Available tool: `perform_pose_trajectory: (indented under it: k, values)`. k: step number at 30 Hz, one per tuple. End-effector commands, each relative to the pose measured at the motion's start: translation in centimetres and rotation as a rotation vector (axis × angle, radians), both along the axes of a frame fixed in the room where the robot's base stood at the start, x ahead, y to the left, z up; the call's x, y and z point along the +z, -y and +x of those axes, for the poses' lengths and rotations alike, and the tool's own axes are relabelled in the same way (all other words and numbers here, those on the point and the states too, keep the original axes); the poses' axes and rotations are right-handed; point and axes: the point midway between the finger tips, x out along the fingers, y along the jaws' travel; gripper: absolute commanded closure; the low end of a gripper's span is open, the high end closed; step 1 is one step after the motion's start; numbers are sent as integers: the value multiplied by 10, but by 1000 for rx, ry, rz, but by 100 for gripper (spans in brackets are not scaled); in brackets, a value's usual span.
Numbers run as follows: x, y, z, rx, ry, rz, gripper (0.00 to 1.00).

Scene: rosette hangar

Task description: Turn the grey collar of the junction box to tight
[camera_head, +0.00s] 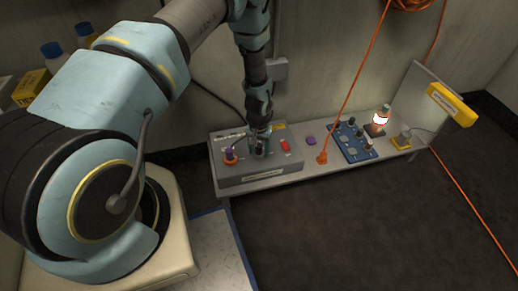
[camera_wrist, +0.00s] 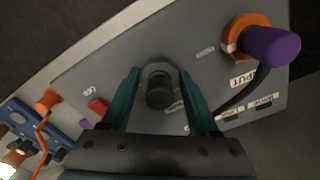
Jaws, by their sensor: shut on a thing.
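The grey junction box (camera_head: 232,180) sits on a low bench in the head view. Its sloping top fills most of the wrist view (camera_wrist: 110,70). The grey collar (camera_wrist: 158,67) stands on that top, with a dark round core in its middle. My gripper (camera_wrist: 160,76) has one teal finger on each side of the collar and is shut on it. In the head view my gripper (camera_head: 261,150) points down at the box, and the arm's end hides most of the collar. I cannot tell how far the collar is turned.
An orange ring with a purple plug (camera_wrist: 270,47) and a dark cable stand beside the collar. A red button (camera_wrist: 97,105) is on the other side. Right along the bench are an orange plug (camera_head: 322,158), a blue panel (camera_head: 352,142) and a lit lamp (camera_head: 380,119).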

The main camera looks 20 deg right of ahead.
Motion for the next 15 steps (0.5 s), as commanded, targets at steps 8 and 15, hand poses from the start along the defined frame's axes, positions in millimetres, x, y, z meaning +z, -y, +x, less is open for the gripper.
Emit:
perform_pose_trajectory:
  k: [8,15]
  values:
    - [1,-1,1,-264,0,0,94]
    - [1,-1,2,-481,1,-1,94]
